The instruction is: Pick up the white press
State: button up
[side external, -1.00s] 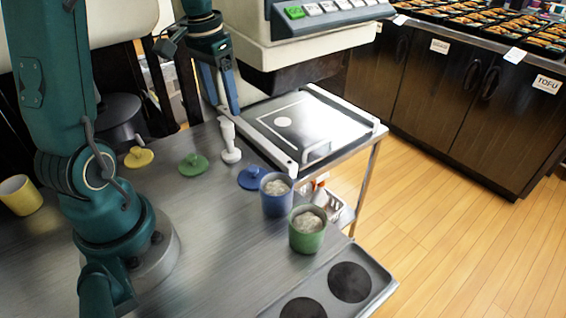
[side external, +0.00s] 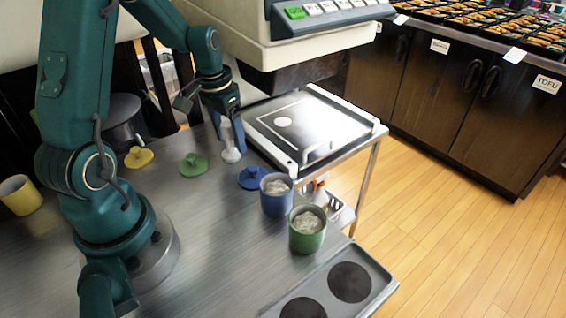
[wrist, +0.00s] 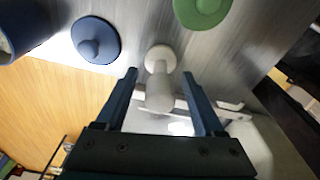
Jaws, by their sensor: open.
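The white press (side external: 230,150) stands upright on the metal counter, between the green lid and the tray machine. In the wrist view the white press (wrist: 160,92) lies between the two blue fingers, with its round base toward the top of the picture. My gripper (side external: 228,130) is open, with its fingers on either side of the press's handle. In the wrist view my gripper (wrist: 167,85) shows a gap between each finger and the press, so it does not hold it.
A green lid (side external: 193,165) and a blue lid (side external: 252,177) lie close to the press. A yellow lid (side external: 139,157) is further left. A blue cup (side external: 277,197) and a green cup (side external: 307,232) stand at the right. The machine's flat plate (side external: 325,115) is behind.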

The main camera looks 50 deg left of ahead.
aim_at(224, 123)
grip_shut()
jog(key=shift+r, duration=0.1)
jog(key=shift+r, duration=0.5)
jog(key=r, duration=0.3)
jog(key=shift+s+a+r, duration=0.25)
jog(key=shift+s+a, duration=0.05)
jog(key=shift+s, duration=0.05)
jog(key=s+a+r, duration=0.6)
jog(key=s, duration=0.3)
jog(key=shift+r, duration=0.15)
